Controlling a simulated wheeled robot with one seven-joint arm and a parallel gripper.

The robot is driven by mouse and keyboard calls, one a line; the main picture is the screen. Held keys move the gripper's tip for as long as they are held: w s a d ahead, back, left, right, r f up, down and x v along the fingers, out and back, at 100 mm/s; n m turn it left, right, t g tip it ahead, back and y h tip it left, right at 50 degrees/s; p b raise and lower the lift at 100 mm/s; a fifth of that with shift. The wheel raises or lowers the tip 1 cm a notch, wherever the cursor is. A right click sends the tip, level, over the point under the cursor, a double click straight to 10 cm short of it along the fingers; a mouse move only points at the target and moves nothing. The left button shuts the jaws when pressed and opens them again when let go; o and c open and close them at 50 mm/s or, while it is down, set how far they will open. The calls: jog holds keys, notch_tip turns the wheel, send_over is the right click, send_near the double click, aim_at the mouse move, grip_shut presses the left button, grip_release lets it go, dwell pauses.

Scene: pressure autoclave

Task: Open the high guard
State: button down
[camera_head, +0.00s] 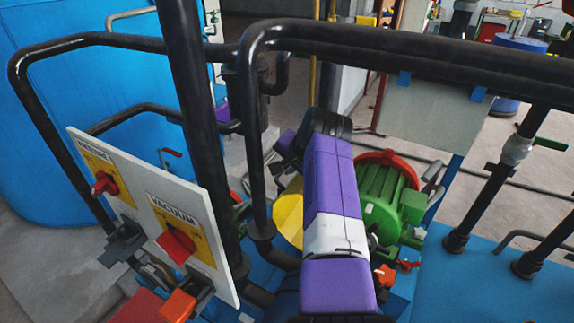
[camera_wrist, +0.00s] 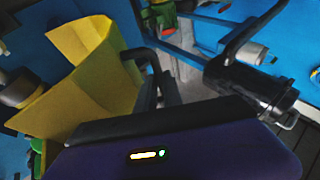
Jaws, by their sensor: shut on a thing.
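The high guard appears to be the yellow folded sheet guard, partly visible in the head view (camera_head: 288,212) to the left of my purple and white arm, which hides some of it. In the wrist view the yellow guard (camera_wrist: 92,98) fills the left side, with angled panels. My gripper (camera_wrist: 147,62) shows there as dark fingers at the guard's right edge, above my purple hand. It is shut on the guard's edge; the exact contact is dark and hard to make out. In the head view the fingers are hidden.
A green motor (camera_head: 385,195) with a red rim is right of my arm. Black pipes (camera_head: 420,60) cross above and in front. A white panel (camera_head: 150,205) with red valve handles stands at left. A black cylinder (camera_wrist: 250,85) lies right of my fingers.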

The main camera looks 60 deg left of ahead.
jog(key=shift+s+a+r, duration=0.15)
jog(key=shift+a+r, duration=0.3)
jog(key=shift+r, duration=0.1)
jog(key=c, duration=1.5)
grip_release()
jog(key=shift+d+f, duration=0.15)
jog(key=shift+f, duration=0.05)
jog(key=shift+d, duration=0.1)
jog(key=shift+v, duration=3.75)
